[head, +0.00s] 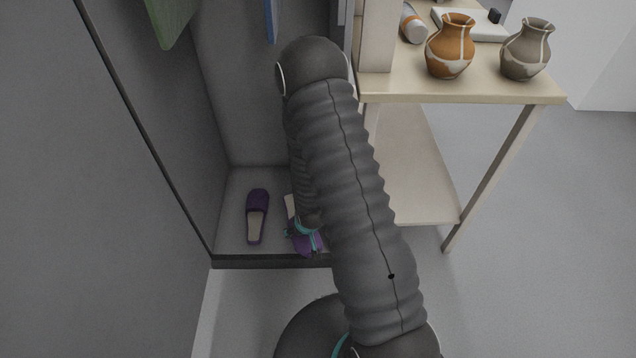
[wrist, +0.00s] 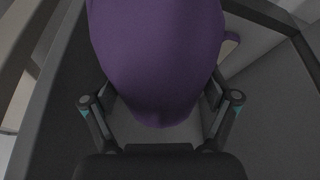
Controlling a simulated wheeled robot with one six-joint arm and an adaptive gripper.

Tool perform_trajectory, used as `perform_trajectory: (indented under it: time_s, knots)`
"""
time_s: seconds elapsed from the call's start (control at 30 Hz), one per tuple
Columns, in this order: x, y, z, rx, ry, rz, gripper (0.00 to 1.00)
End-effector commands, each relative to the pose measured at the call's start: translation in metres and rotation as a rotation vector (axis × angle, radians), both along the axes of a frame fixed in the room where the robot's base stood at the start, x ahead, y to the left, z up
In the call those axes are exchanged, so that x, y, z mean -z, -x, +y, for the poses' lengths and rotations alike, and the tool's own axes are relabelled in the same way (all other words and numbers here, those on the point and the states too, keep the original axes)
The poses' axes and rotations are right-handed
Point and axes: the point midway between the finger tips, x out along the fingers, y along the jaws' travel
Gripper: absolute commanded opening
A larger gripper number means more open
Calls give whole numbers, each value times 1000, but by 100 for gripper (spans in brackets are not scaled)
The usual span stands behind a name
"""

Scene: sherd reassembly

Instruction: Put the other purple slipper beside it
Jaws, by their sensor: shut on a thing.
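One purple slipper (head: 257,215) with a pale insole lies on the floor of the grey locker-like compartment (head: 232,240). My gripper (head: 303,230) is to the right of it, partly hidden behind my arm in the head view. A second purple slipper (head: 309,243) is at my gripper, near the front edge of the compartment. In the wrist view this slipper (wrist: 158,60) fills the upper middle, between the two fingers of my gripper (wrist: 160,112), which are shut on it. I cannot tell whether it touches the floor.
The compartment has a dark front lip (head: 270,262) and a grey left wall. Green (head: 172,20) and blue (head: 270,20) hanging things are above. A wooden table (head: 470,90) at right holds an orange vase (head: 451,48) and a grey-brown vase (head: 526,52).

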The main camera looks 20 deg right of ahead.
Motion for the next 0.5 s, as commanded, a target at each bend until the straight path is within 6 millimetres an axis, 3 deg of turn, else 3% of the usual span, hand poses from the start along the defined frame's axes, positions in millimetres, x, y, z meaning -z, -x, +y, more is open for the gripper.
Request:
perform_trajectory:
  time_s: [0.17, 0.3, 0.5]
  knots:
    - [28, -52, 6, -27, -20, -5, 44]
    - [49, -101, -3, -35, -23, -5, 44]
    - [64, -148, -15, -45, -7, -4, 44]
